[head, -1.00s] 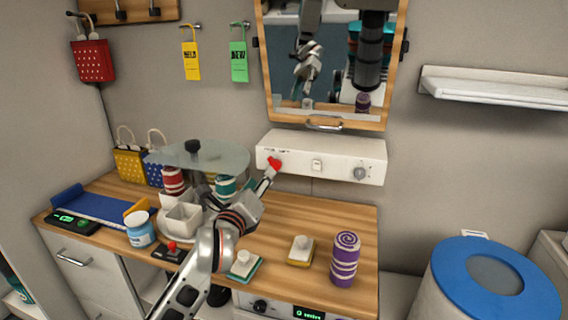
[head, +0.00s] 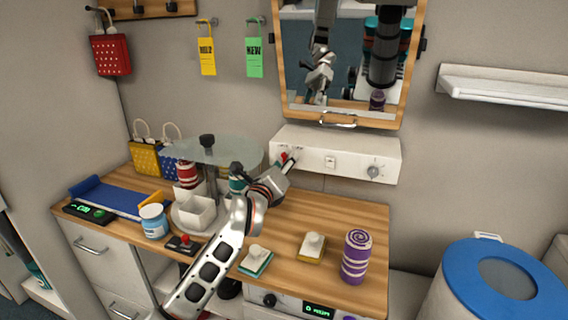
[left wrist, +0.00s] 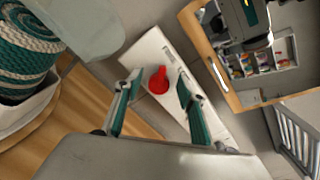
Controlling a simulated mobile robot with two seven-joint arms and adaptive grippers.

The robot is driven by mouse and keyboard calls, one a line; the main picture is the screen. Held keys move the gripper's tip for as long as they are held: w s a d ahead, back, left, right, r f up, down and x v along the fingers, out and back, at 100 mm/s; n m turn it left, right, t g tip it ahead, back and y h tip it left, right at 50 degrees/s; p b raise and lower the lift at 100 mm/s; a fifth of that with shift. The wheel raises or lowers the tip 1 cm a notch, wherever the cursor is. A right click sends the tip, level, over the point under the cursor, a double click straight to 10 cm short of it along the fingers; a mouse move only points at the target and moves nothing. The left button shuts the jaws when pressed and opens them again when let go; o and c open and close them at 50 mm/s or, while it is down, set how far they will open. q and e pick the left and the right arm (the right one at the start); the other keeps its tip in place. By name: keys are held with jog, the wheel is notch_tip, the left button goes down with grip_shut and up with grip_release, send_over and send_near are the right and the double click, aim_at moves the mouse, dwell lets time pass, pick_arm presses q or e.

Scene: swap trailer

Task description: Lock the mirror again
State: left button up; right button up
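The wood-framed mirror (head: 350,70) hangs on the wall with a metal handle (head: 338,121) at its bottom edge. Under it is a white wall box (head: 345,162) with a red knob (head: 284,156) at its left end, a small switch and a round dial. My left gripper (head: 288,160) is at the red knob, which its fingers partly hide in the head view. In the left wrist view the fingers (left wrist: 158,86) are spread, with the red knob (left wrist: 158,80) between them in the picture. I cannot tell whether they touch it. My right gripper is not directly in view.
A glass disc (head: 215,150) on a post stands over cups left of my arm. A purple striped roll (head: 357,257) and two knobbed blocks sit on the wooden counter (head: 330,220). A white shelf (head: 505,85) is at right.

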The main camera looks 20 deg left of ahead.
pick_arm(q)
jog(key=c, duration=1.1)
jog(key=shift+c, duration=0.2)
